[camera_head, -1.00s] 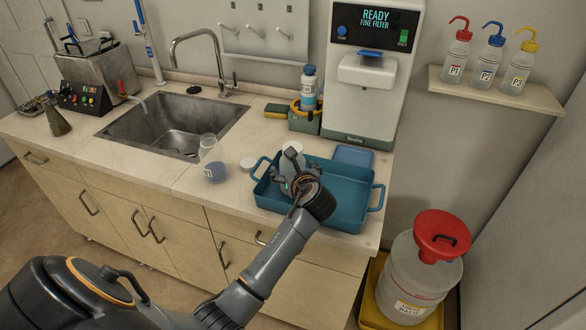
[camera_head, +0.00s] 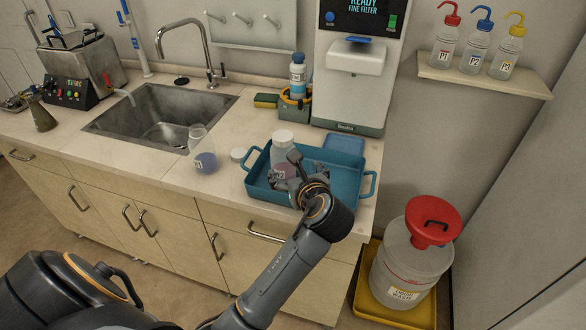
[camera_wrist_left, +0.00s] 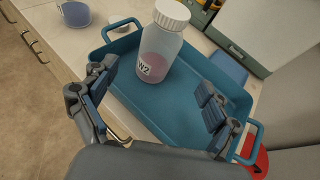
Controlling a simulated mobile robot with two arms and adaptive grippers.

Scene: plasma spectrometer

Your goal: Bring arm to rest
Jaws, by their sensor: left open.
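My left gripper (camera_head: 297,178) is open and empty at the front edge of the blue tray. In the left wrist view the left gripper (camera_wrist_left: 150,105) has its two fingers spread wide, with the tray between and beyond them. A capped bottle (camera_head: 281,150) with pinkish contents stands upright in the blue tray (camera_head: 343,199). In the left wrist view the bottle (camera_wrist_left: 159,45), labelled W2, stands beyond the fingers, apart from them. The gripper partly hides the bottle's lower part in the head view. My right gripper is not in view.
An open container with blue liquid (camera_head: 205,162) and a white cap (camera_head: 238,154) stand left of the tray. The sink (camera_head: 163,135) is further left. A white dispenser (camera_head: 357,70) stands behind the tray. A red-lidded waste container (camera_head: 411,265) stands on the floor at right.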

